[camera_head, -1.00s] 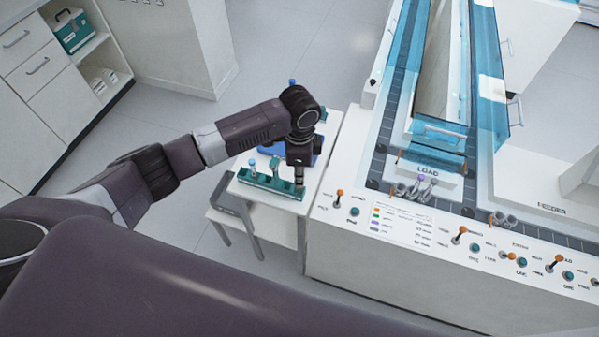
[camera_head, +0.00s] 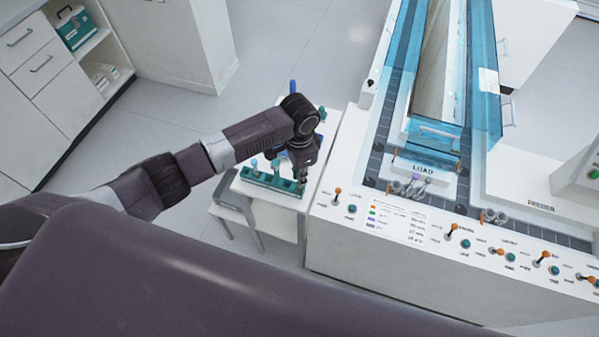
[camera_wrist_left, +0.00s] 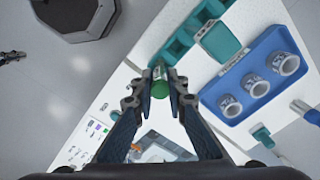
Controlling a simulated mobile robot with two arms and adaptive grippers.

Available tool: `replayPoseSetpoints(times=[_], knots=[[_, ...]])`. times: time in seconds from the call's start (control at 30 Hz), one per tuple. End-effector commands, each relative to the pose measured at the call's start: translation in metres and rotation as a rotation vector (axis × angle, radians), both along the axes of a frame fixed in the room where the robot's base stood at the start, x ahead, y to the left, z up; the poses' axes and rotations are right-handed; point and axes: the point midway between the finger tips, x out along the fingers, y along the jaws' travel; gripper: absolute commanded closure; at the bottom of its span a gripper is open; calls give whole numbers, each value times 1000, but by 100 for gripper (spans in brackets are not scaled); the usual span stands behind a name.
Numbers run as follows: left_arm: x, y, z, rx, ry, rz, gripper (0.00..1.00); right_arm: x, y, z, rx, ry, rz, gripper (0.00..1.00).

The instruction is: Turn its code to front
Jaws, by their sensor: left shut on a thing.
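My left gripper (camera_wrist_left: 158,82) is shut on a green-capped tube (camera_wrist_left: 159,90), seen from above between the fingertips in the left wrist view. Most of the tube's body is hidden, and I see no code on it. In the head view, my left gripper (camera_head: 299,176) points down at the right end of the teal rack (camera_head: 270,183) on the small white side table. The rack also shows in the left wrist view (camera_wrist_left: 178,46), just beyond the fingertips. Whether the tube's lower end is in the rack, I cannot tell.
A blue tray (camera_wrist_left: 230,114) with several white round holders lies beside the rack. The white console (camera_head: 400,235) with switches, buttons and a track marked LOAD (camera_head: 424,169) stands close on the right.

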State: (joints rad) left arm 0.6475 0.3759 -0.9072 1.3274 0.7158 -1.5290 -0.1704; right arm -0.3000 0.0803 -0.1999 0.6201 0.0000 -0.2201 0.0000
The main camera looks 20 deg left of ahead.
Motion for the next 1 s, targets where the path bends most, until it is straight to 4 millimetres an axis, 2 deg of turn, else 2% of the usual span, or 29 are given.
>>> replayPoseSetpoints(times=[0.87, 0.9, 1.0], knots=[[0, 0, -3, 0, 0, 23, 100, 0, 0, 7, 0, 0, 0, 100], [0, 0, -3, 0, 0, 23, 84, 0, 0, 7, 0, 0, 0, 100], [0, 0, -3, 0, 0, 23, 73, 0, 0, 7, 0, 0, 0, 100]])
